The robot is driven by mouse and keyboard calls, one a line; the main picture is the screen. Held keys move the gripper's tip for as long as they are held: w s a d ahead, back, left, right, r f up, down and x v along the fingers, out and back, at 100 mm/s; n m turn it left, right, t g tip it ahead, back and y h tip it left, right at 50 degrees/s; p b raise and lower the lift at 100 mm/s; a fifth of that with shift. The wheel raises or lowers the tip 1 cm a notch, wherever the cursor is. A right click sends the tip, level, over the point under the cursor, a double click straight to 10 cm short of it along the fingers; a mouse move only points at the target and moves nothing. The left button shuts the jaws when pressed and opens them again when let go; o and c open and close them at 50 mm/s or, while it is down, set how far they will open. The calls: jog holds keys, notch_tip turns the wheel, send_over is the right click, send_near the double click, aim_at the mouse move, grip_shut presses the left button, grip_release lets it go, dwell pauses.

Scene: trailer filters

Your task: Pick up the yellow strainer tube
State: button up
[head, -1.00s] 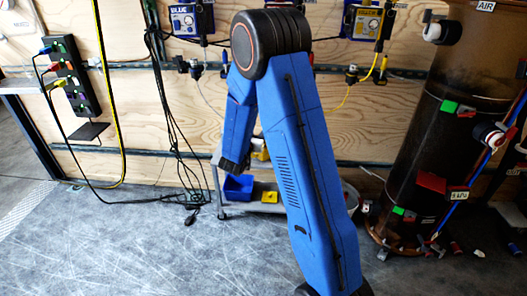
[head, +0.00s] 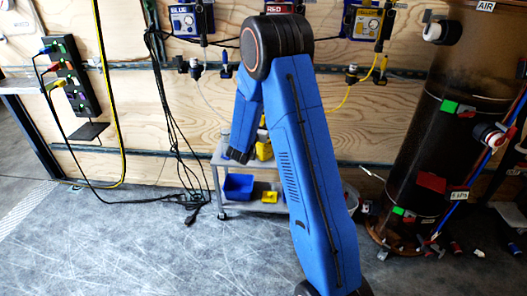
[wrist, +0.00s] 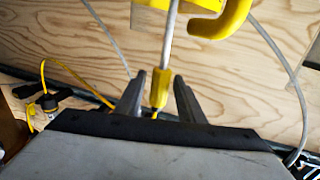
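In the wrist view my gripper (wrist: 159,98) is open. Its two grey fingers stand apart on either side of a slim yellow tube piece (wrist: 160,88), which hangs from a pale grey line in front of the plywood wall. This looks like the yellow strainer tube, but I cannot tell for sure. The frame does not show whether it is between the fingertips or behind them. A thick yellow hook-shaped part (wrist: 228,18) is at the top. In the head view my arm hides the gripper, and a yellow object (head: 264,149) shows partly beside my forearm above the cart.
A grey cart (head: 216,172) stands against the plywood wall, with a blue bin (head: 238,187) and a small yellow item (head: 269,197) on its lower shelf. Controller boxes (head: 363,20) with hoses hang above. A dark tank (head: 430,130) stands right. The floor at left is open.

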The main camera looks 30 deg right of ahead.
grip_shut()
jog(key=shift+r, duration=0.15)
